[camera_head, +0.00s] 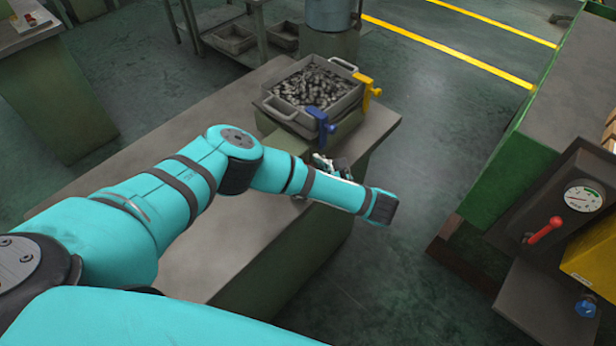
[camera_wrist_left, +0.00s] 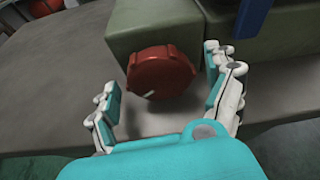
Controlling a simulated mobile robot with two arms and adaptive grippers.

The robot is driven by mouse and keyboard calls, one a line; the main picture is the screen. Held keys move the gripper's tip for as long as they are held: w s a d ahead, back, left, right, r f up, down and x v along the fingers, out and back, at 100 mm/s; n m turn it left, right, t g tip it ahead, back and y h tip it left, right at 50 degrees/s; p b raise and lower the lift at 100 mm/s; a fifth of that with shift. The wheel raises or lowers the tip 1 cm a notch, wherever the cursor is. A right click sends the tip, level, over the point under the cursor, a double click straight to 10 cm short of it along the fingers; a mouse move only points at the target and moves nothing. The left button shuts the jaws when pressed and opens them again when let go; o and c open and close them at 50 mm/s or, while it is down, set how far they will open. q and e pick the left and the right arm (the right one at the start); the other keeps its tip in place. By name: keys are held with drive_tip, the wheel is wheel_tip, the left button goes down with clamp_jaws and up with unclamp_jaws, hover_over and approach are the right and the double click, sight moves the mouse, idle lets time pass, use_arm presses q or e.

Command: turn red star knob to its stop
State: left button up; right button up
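In the left wrist view the red knob (camera_wrist_left: 162,72) is a round, notched disc with a short white mark near its lower edge. It sits at the front of a green block (camera_wrist_left: 150,28) on the grey bench. My left gripper (camera_wrist_left: 162,80) is open, with one finger on each side of the knob. Gaps show between the fingers and the knob, and the knob is not gripped. In the head view my left gripper (camera_head: 326,163) is partly hidden by my arm, and the red knob is not visible there. My right gripper is not in view.
A metal tray of small parts (camera_head: 314,84) stands on the bench (camera_head: 190,140), with a blue clamp (camera_head: 321,122) and a yellow clamp (camera_head: 368,90) at its edge. To the right is a green machine with a gauge (camera_head: 583,198) and red lever (camera_head: 545,230). Open floor lies between.

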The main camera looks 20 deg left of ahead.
use_arm(q)
drive_tip(key=c, duration=1.1)
drive_tip(key=m+g, duration=0.1)
drive_tip(key=m, duration=0.1)
drive_tip(key=shift+m+g+y, duration=0.3)
drive_tip(key=shift+m+y, duration=0.1)
drive_tip(key=o, duration=1.2)
drive_tip(key=shift+w+d, duration=0.1)
drive_tip(key=v, duration=1.2)
